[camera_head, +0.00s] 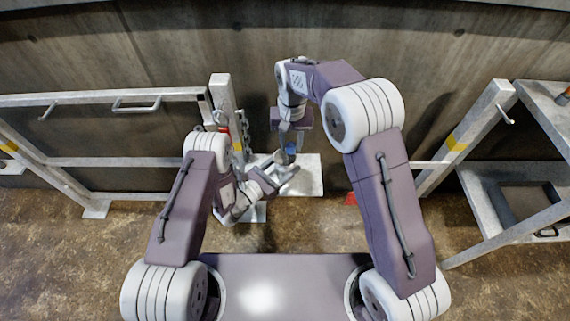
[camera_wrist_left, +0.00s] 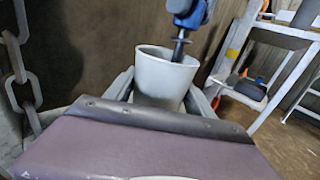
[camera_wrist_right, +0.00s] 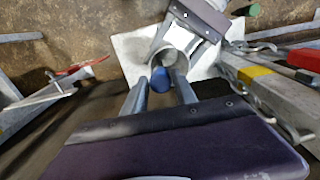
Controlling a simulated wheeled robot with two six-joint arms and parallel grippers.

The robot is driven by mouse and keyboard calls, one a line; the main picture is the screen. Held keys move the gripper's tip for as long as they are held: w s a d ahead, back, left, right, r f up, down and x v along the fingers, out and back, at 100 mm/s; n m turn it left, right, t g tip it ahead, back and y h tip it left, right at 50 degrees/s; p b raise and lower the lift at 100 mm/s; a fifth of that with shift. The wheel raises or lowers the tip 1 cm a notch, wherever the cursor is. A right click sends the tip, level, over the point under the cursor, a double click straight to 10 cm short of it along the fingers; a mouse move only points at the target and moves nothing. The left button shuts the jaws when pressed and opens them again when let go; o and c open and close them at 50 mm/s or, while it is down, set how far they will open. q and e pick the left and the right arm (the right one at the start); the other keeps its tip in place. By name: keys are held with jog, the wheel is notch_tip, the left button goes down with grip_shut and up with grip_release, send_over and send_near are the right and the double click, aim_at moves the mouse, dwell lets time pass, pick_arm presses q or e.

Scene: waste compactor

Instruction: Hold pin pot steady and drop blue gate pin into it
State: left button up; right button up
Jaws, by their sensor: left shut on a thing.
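The grey pin pot (camera_wrist_left: 163,82) stands between the fingers of my left gripper (camera_wrist_left: 160,95), which is shut on it and holds it mouth up. The blue gate pin (camera_wrist_left: 188,14) is over the pot with its blue head up. Its metal shaft points down, slightly tilted, and its lower end is at the pot mouth. In the right wrist view, the blue head (camera_wrist_right: 160,80) is between the fingertips of my right gripper (camera_wrist_right: 160,86), above the pot. I cannot tell whether these fingers still press on it. The inside of the pot is mostly hidden.
A metal gate frame (camera_head: 130,162) stands at left, with a post (camera_head: 222,95) and a chain (camera_wrist_left: 18,60) close to my left gripper. A pale plate (camera_head: 305,178) lies on the floor below. A metal stand (camera_head: 485,200) is at right. A wall is close behind.

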jog(key=shift+o, duration=1.2)
notch_tip(320, 180, up, 12)
pick_arm(q)
jog(key=o, duration=1.4)
jog(key=shift+o, duration=0.2)
